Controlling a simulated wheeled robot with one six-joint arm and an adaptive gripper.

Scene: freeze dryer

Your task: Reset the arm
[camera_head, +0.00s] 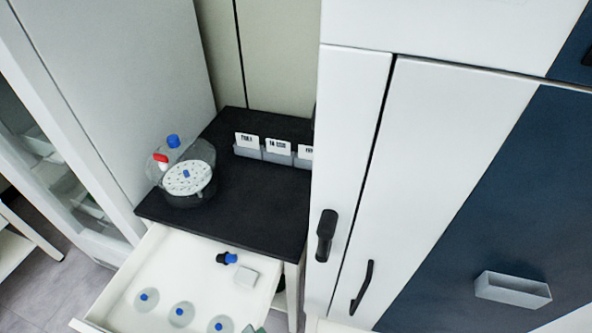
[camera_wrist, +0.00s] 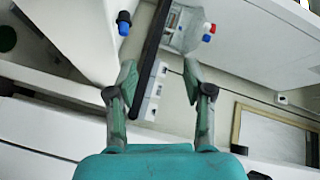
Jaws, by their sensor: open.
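My gripper (camera_wrist: 159,80) shows in the wrist view with its two green-tipped fingers spread apart. Nothing is held between them. Beyond the fingers, the small labelled grey boxes (camera_wrist: 152,92) and a clear round vessel (camera_wrist: 186,28) with red and blue caps show at a distance, apart from the fingers. My gripper is not clearly visible in the head view; a small greenish piece at the bottom edge is too cut off to identify.
The head view shows a black countertop (camera_head: 245,205) with the clear vessel (camera_head: 188,180) and labelled boxes (camera_head: 277,155). Below, an open white drawer (camera_head: 205,270) holds several blue-topped items and a black-and-blue piece (camera_head: 227,258). A tall white-and-blue cabinet (camera_head: 440,130) stands at right.

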